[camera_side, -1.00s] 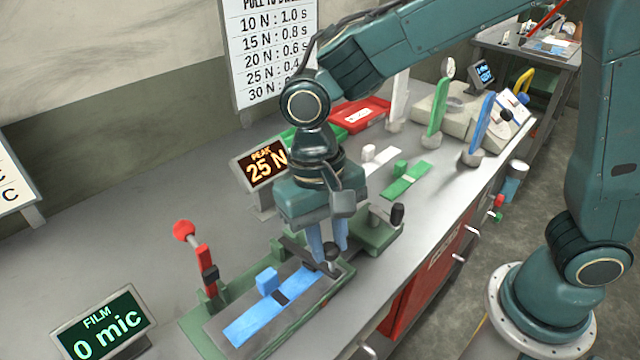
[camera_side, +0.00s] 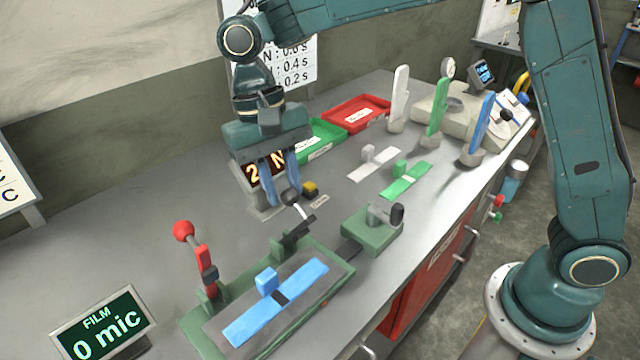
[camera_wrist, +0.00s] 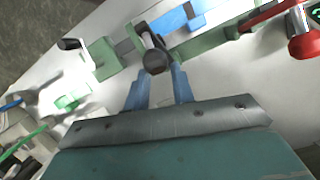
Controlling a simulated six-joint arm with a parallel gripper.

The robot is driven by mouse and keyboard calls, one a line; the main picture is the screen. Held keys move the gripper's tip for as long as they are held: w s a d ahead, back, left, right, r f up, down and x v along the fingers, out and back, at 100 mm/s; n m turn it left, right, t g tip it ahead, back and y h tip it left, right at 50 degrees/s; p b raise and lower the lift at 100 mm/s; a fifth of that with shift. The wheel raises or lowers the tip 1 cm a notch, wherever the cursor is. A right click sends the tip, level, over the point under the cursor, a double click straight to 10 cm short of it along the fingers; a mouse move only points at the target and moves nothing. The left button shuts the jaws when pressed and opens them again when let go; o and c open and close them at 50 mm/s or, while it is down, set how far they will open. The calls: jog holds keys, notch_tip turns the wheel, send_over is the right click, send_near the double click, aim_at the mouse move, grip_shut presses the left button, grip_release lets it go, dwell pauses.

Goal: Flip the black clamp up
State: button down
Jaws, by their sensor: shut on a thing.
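The black clamp (camera_side: 299,230) is raised at the far right end of the green fixture, its lever standing up and leaning back toward the wall. My gripper (camera_side: 283,202) is shut on the clamp's round black knob (camera_side: 291,196), above and behind the fixture. In the wrist view the knob (camera_wrist: 155,61) sits between the tips of the blue fingers (camera_wrist: 158,74). A blue strip (camera_side: 252,320) with a small upright blue block (camera_side: 267,281) lies flat on the fixture bed, and its right end is uncovered.
The red clamp (camera_side: 204,262) stands upright at the fixture's left end. A green block with a black-knobbed crank (camera_side: 371,236) is to the right. The peak display (camera_side: 257,177) stands close behind my gripper. Green (camera_side: 318,142) and red (camera_side: 357,114) trays lie further back.

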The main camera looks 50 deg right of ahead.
jog(key=shift+w+a+f, duration=0.1)
jog(key=shift+w+a, duration=0.05)
jog(key=shift+w, duration=1.05)
jog(key=c, duration=1.9)
grip_release()
jog(key=shift+s+a, duration=0.1)
jog(key=shift+a, duration=0.05)
jog(key=o, duration=0.7)
jog(key=shift+s, duration=0.25)
